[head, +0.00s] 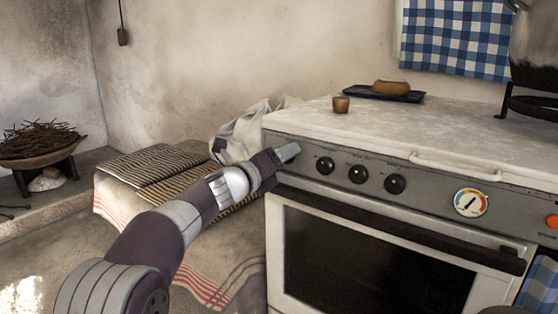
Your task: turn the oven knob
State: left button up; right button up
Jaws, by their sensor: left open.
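The oven (277,240) stands at the right, with a grey control panel along its upper front. Three round black knobs sit in a row on the panel: the left knob (325,166), the middle knob (357,174) and the right knob (395,184). My left gripper (293,149) is at the panel's left end, a little to the left of the left knob and apart from it in the picture. It is open, and I see nothing held in it. How far it is from the panel is hard to tell. My right gripper is not in view.
A black oven door handle (420,242) runs below the knobs. A white rail (455,167), a round dial (470,202) and an orange button (551,221) are further right. A small cup (341,104) and a dark tray (405,97) stand on the worktop. Striped mats (150,165) lie at left.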

pick_arm(q)
jog(key=p+v, duration=0.1)
jog(key=v, duration=1.1)
jog(key=shift+s+a+p, duration=0.15)
jog(key=shift+s+p, duration=0.15)
jog(key=shift+p, duration=0.1)
